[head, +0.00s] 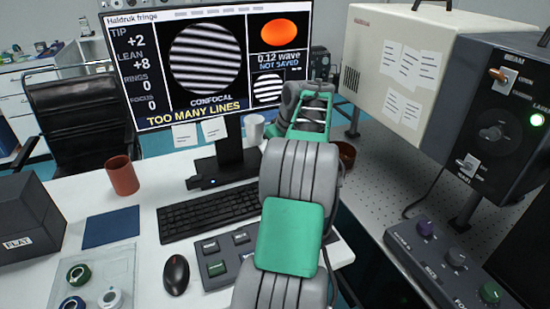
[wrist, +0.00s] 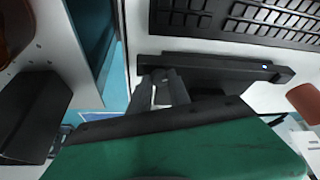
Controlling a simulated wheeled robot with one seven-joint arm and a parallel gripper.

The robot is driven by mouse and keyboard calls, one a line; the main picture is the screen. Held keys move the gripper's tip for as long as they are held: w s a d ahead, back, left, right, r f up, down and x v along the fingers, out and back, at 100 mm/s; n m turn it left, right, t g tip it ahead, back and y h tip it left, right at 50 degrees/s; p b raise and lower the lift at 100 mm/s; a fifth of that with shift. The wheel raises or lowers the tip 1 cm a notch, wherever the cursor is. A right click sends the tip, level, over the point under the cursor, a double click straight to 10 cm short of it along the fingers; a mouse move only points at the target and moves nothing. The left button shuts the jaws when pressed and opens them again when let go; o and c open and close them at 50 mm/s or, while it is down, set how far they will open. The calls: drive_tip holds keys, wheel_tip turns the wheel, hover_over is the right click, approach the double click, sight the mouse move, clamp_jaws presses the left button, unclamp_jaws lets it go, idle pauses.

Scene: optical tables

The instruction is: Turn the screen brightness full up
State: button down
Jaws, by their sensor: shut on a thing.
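The screen (head: 205,60) is lit in the head view, with striped fringe discs, an orange oval and "TOO MANY LINES". A dark bar with a small blue light (head: 207,183) lies at its foot behind the keyboard. In the wrist view the bar (wrist: 225,66) runs across the middle, its light towards the right end. My gripper (wrist: 162,80) reaches the left part of the bar there, its two grey fingers close together at it. It is shut on a small part at the bar, which the fingers hide. In the head view my arm hides the gripper. No brightness level is readable.
The keyboard (head: 205,210) lies in front of the bar. A button pad (head: 228,256) sits near my arm. A perforated optical table (head: 372,185) stands right, beyond a gap.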

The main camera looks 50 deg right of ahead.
drive_tip(key=m+h, duration=0.1)
drive_tip(key=m, duration=0.1)
drive_tip(key=m+g+b, duration=0.1)
drive_tip(key=m, duration=0.1)
drive_tip(key=shift+a+m+h, duration=0.15)
drive_tip(key=shift+m+h, duration=0.25)
idle(0.4)
drive_tip(key=c, duration=1.2)
unclamp_jaws()
drive_tip(key=p+v, duration=0.1)
drive_tip(key=v, duration=0.6)
drive_tip(key=shift+r, duration=0.35)
drive_tip(key=shift+s+a, duration=0.1)
drive_tip(key=shift+a, duration=0.05)
